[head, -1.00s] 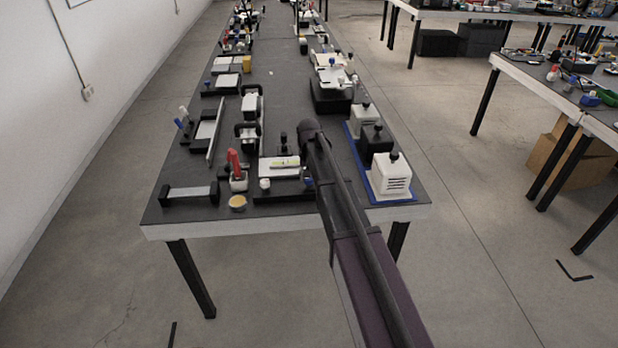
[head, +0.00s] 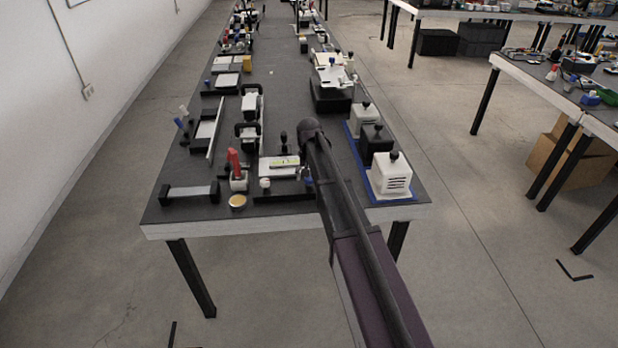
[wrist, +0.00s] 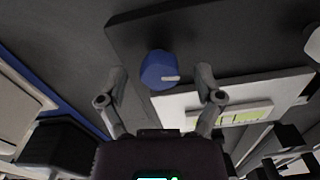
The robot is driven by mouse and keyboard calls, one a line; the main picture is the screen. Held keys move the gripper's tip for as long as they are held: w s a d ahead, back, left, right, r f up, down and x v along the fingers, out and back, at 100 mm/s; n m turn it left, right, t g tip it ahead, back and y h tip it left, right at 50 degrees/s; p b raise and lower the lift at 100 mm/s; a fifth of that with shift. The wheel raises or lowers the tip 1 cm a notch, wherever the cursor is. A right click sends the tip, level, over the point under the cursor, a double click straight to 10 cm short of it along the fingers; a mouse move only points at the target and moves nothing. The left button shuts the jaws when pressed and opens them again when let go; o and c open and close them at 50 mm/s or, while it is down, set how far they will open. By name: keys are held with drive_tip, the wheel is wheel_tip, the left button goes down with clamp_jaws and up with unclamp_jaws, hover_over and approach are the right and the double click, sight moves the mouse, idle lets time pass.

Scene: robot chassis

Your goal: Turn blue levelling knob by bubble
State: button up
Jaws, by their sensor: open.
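The blue levelling knob (wrist: 159,70), with a white pointer mark on its side, stands on a black base plate (wrist: 200,40). In the head view the knob (head: 308,181) is small, beside my arm. My gripper (wrist: 161,80) is open, one finger on each side of the knob, with gaps visible at both sides; I cannot tell its depth relative to the knob. The yellow-green bubble vial (wrist: 244,114) sits in a white block (wrist: 185,102) close to the knob. The vial (head: 284,162) also shows in the head view. My fingers are hidden in the head view.
A white knob (head: 265,183) and a red-handled piece (head: 235,164) stand left of the level block. White and black boxes (head: 390,175) stand on a blue-edged mat at right. The table's front edge (head: 280,226) is close by.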

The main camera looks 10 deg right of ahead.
drive_tip(key=shift+n, duration=0.3)
drive_tip(key=shift+n, duration=2.2)
drive_tip(key=n, duration=1.5)
wheel_tip(320, 180, up, 14)
drive_tip(key=p, duration=1.4)
drive_tip(key=s+d+f+m+b, duration=0.1)
drive_tip(key=s+f+m+b, duration=0.1)
drive_tip(key=s+m, duration=0.4)
drive_tip(key=s+d+f+m+b, duration=0.2)
drive_tip(key=s+m, duration=0.3)
drive_tip(key=s, duration=0.7)
drive_tip(key=s+d+f+m+b, duration=0.1)
drive_tip(key=s+f+m+b, duration=0.2)
drive_tip(key=s+m, duration=0.3)
drive_tip(key=shift+s+d+f+m+b, duration=0.3)
drive_tip(key=shift+s+d+f+b, duration=0.05)
drive_tip(key=shift+s, duration=1.55)
